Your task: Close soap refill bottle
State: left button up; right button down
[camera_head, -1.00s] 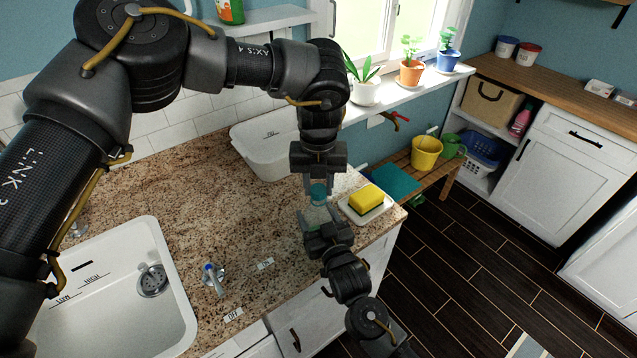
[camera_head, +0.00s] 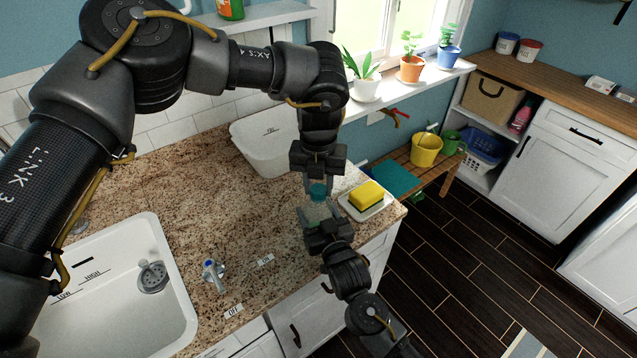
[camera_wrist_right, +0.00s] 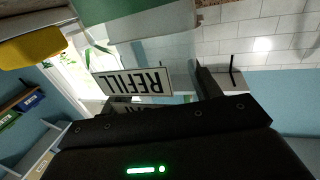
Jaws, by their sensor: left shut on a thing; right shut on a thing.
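The soap refill bottle (camera_head: 316,212) is small, pale and see-through in the head view, near the counter's right end. My right gripper (camera_head: 318,222) is shut on its body from the front. The bottle's REFILL label (camera_wrist_right: 132,82) shows close up, turned over, in the right wrist view, beside my right gripper's dark body. A teal cap (camera_head: 318,191) is at the bottle's top. My left gripper (camera_head: 318,183) points down and is shut on this cap. The fingers hide part of the cap and bottle, so I cannot tell how the cap is seated.
A yellow sponge (camera_head: 367,193) on a white dish stands close at the right. A white tub (camera_head: 262,145) is behind. The sink (camera_head: 110,300) and a blue-topped tap handle (camera_head: 212,272) lie left. The granite counter (camera_head: 225,205) between is mostly clear.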

pick_arm(q)
jog(key=m, duration=1.5)
jog(key=shift+m, duration=0.4)
jog(key=m, duration=0.5)
jog(key=shift+w, duration=0.1)
jog(key=m, duration=1.1)
jog(key=shift+m, duration=1.1)
jog(key=o, duration=0.9)
jog(key=shift+f, duration=0.1)
